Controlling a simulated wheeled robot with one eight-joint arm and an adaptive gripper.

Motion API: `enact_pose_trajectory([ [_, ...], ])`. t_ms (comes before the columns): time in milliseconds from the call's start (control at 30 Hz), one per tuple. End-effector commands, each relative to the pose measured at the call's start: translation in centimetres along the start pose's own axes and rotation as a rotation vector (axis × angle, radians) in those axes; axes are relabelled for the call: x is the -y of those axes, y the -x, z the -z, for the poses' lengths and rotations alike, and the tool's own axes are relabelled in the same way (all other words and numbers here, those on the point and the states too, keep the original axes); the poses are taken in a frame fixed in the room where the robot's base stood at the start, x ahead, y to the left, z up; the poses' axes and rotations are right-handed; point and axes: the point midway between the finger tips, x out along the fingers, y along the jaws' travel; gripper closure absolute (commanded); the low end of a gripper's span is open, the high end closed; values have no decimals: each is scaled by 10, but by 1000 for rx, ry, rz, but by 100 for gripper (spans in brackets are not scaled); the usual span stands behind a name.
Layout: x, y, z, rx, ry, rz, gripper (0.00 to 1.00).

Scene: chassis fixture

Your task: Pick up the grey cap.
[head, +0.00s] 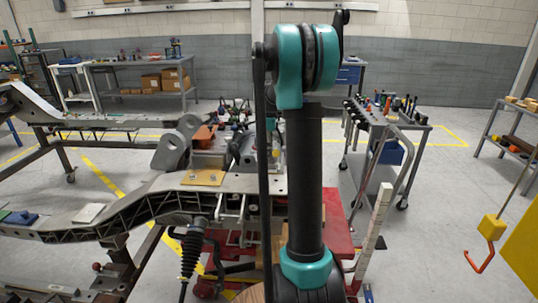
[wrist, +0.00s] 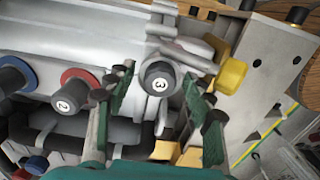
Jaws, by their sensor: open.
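In the wrist view, a dark cap with a grey rim and a white face marked 3 (wrist: 159,83) sits on a grey housing (wrist: 95,35). It looks like the grey cap. My gripper (wrist: 158,79) is open, with one green-padded finger to the left of this cap and one to the right. The cap lies between the fingers in the picture; I see no clear contact, and the depth gap cannot be told. In the head view my arm hides the gripper, and I cannot make out the cap.
A red-ringed cap marked 2 (wrist: 72,92) and a blue-ringed cap (wrist: 15,74) sit left of the gripper. A yellow part (wrist: 232,75) is close to the right finger. The metal chassis (head: 140,208) and a tool cart (head: 385,118) flank my arm.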

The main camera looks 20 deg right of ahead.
Motion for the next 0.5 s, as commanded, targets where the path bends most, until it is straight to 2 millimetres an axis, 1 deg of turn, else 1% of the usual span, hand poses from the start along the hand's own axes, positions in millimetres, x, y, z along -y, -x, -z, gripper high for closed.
enact_pose_trajectory([
  [33, 0, 0, 0, 0, 0, 0, 47],
  [300, 0, 0, 0, 0, 0, 0, 81],
  [333, 0, 0, 0, 0, 0, 0, 82],
  [500, 0, 0, 0, 0, 0, 0, 83],
])
